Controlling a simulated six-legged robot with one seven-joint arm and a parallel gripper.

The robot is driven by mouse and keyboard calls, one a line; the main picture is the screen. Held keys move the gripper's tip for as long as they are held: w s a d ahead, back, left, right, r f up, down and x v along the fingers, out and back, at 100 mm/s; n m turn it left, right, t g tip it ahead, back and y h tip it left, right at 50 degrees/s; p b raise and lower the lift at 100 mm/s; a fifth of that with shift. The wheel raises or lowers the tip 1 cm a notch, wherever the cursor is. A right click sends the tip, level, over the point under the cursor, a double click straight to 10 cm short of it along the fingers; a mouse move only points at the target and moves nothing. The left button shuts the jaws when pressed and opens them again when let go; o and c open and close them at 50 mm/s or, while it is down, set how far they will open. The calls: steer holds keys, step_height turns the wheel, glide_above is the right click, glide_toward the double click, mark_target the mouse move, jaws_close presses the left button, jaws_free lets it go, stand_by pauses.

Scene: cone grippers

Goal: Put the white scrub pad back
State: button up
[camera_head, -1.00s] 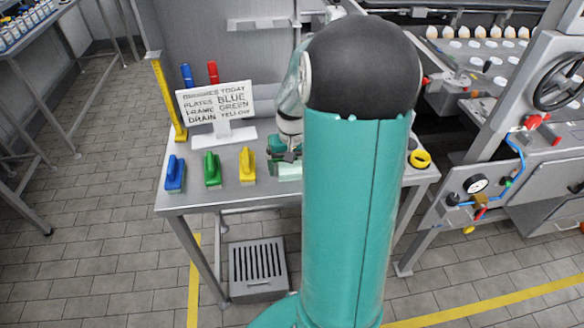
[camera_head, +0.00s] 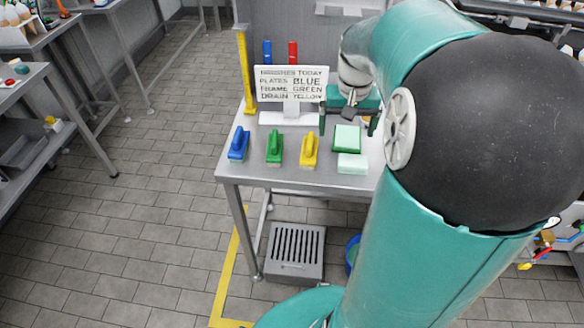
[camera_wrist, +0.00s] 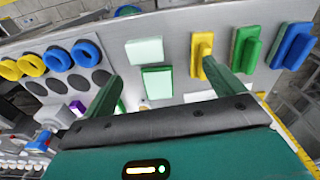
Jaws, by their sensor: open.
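The white scrub pad (camera_head: 352,165) lies flat on the steel table near its front edge, and shows at the top in the wrist view (camera_wrist: 145,51). Just behind it is a green-sided pad (camera_head: 346,138) with a pale top, also in the wrist view (camera_wrist: 157,82). My gripper (camera_head: 348,125) is open and empty behind the white pad, its fingers spread to either side of the green-sided pad's rear. In the wrist view my fingertips (camera_wrist: 158,72) flank that green-sided pad. The white pad lies beyond the fingertips. Exact finger height is unclear.
Blue (camera_head: 238,144), green (camera_head: 275,148) and yellow (camera_head: 309,150) brushes stand left of the pads. A sign (camera_head: 291,84) stands behind them. Blue and yellow rings (camera_wrist: 57,59) lie on the table's other side.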

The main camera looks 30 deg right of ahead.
steer(key=s+a+r+n+t, duration=0.2)
steer(key=s+a, duration=0.3)
steer(key=a, duration=0.6)
steer(key=s+a+r+n+t, duration=0.3)
steer(key=s+a+n, duration=0.1)
steer(key=a, duration=0.7)
steer(key=shift+s+a+r+y, duration=0.15)
steer(key=shift+s+a+y, duration=0.15)
steer(key=shift+s, duration=0.5)
